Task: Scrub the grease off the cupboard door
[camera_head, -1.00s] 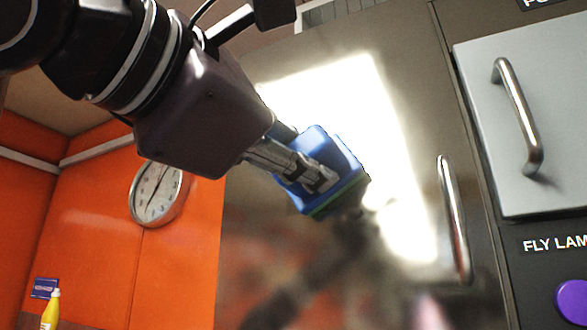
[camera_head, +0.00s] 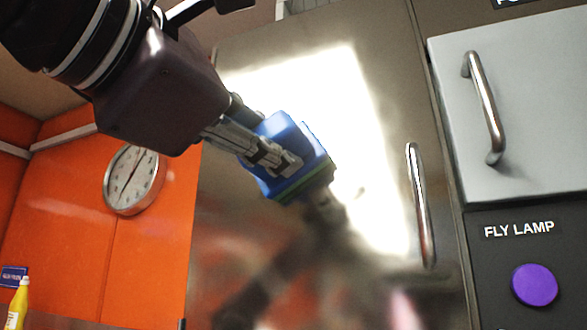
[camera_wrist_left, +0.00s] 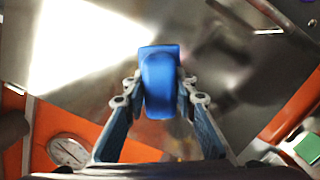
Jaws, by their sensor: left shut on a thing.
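The cupboard door (camera_head: 375,235) is a shiny metal panel with a vertical bar handle (camera_head: 420,205) near its right edge. A bright glare covers its upper middle, and darker smudgy reflections show lower down. My left gripper (camera_head: 280,160) comes in from the upper left and is shut on a blue scrubber (camera_head: 312,155) with a green pad. The scrubber is tilted, its green side toward the door; I cannot tell if it touches. In the left wrist view the blue scrubber (camera_wrist_left: 160,80) sits between both fingers. Grease is hard to tell from reflections. My right gripper is not in view.
A grey door with a bar handle (camera_head: 484,108) and a purple button (camera_head: 534,285) under a FLY LAMP label are on the right. A wall clock (camera_head: 133,180) hangs on the orange wall at left. A yellow bottle (camera_head: 18,305) stands at the lower left.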

